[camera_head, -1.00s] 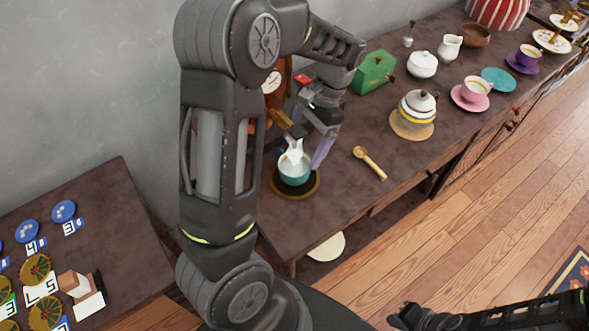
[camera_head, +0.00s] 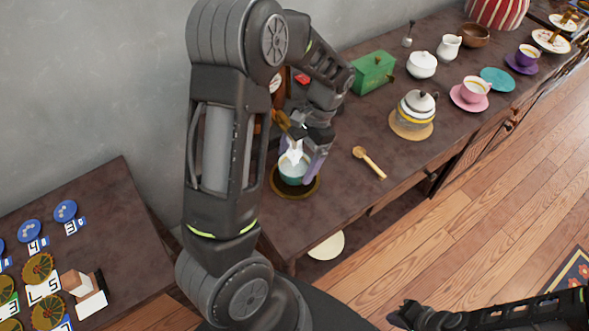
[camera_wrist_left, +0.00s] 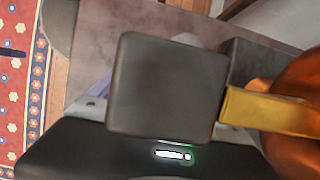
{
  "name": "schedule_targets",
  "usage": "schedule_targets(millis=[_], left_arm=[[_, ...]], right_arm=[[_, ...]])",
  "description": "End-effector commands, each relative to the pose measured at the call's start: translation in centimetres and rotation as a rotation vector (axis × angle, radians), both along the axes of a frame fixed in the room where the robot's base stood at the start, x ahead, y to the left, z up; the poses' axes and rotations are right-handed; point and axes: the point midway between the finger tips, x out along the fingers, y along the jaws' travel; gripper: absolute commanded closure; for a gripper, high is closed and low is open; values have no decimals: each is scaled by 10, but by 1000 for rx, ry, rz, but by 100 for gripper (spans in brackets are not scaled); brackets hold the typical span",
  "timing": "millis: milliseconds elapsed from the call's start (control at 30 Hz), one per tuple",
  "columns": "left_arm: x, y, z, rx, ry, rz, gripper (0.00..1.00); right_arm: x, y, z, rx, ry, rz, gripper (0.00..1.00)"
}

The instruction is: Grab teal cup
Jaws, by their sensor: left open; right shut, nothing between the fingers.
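The teal cup (camera_head: 292,173) stands on a round dark coaster with a gold rim (camera_head: 296,194), near the front left of the long brown table. Something white shows at the cup's top, partly hidden by my gripper. My left gripper (camera_head: 300,160) is open and points down at the cup, with one purple-grey finger on each side of it. I cannot tell whether the fingers touch the cup. The cup cannot be made out in the left wrist view. My right gripper (camera_head: 402,316) is shut and empty, low in front of the table.
A copper-coloured object with a brass part (camera_wrist_left: 270,110) is close beside my left wrist. A wooden spoon (camera_head: 369,162) lies right of the cup. A green box (camera_head: 374,72), a stacked white pot (camera_head: 417,107) and a pink cup (camera_head: 475,88) stand farther right.

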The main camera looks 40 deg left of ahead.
Motion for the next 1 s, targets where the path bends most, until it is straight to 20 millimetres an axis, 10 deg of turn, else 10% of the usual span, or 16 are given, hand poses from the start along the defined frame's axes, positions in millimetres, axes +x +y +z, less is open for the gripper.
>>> schedule_targets(millis=[800,1000], left_arm=[[0,0,0,0,0,0,75],[0,0,0,0,0,0,76]], right_arm=[[0,0,0,0,0,0,100],[0,0,0,0,0,0,100]])
